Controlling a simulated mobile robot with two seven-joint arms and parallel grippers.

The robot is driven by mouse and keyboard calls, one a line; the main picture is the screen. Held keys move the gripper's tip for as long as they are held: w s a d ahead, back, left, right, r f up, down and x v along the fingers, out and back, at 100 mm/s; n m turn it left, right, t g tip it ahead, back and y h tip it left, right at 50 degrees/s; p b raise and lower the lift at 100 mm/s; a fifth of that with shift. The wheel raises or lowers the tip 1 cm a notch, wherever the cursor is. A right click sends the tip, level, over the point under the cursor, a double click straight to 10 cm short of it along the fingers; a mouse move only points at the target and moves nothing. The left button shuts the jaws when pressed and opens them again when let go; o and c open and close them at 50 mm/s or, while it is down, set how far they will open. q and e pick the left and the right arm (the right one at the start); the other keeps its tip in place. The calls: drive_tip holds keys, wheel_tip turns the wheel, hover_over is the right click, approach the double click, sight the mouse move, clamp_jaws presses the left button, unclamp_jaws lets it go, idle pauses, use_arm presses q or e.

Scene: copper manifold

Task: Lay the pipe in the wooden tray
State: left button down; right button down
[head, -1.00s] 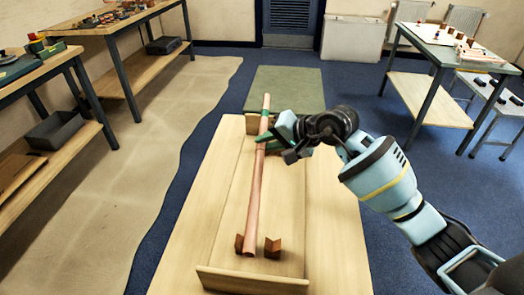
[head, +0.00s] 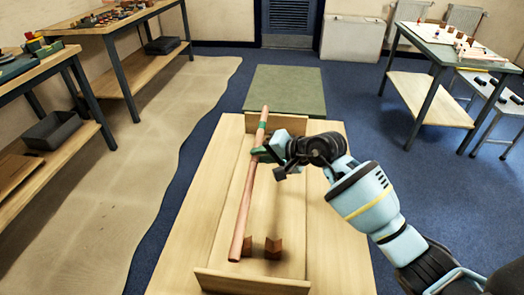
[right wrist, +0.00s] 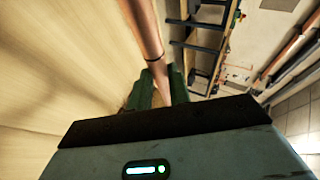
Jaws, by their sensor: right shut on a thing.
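The copper pipe (head: 246,203) runs lengthwise over the wooden tray (head: 252,282), with a green band near its far end. My right gripper (head: 263,154) is shut around the pipe in its far half. In the right wrist view the pipe (right wrist: 146,32) passes between the two green fingers (right wrist: 165,88). The pipe's near end is to the left of two small brown notched blocks (head: 273,248) on the tray floor. I cannot tell whether the pipe touches the tray. My left gripper is not in view.
The tray is on a pale wooden table (head: 335,240) with bare surface on both sides. Workbenches with small parts stand at the left (head: 110,25) and at the right (head: 440,45).

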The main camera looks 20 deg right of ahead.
wheel_tip(320, 180, down, 4)
drive_tip(key=shift+r+b, duration=0.1)
drive_tip(key=shift+b, duration=0.7)
drive_tip(key=shift+f, duration=0.45)
drive_tip(key=shift+f+b, duration=1.25)
drive_tip(key=shift+f, duration=0.05)
drive_tip(key=shift+r, duration=0.1)
drive_tip(key=c, duration=1.5)
unclamp_jaws()
drive_tip(key=shift+o, duration=1.3)
drive_tip(key=shift+d, duration=0.1)
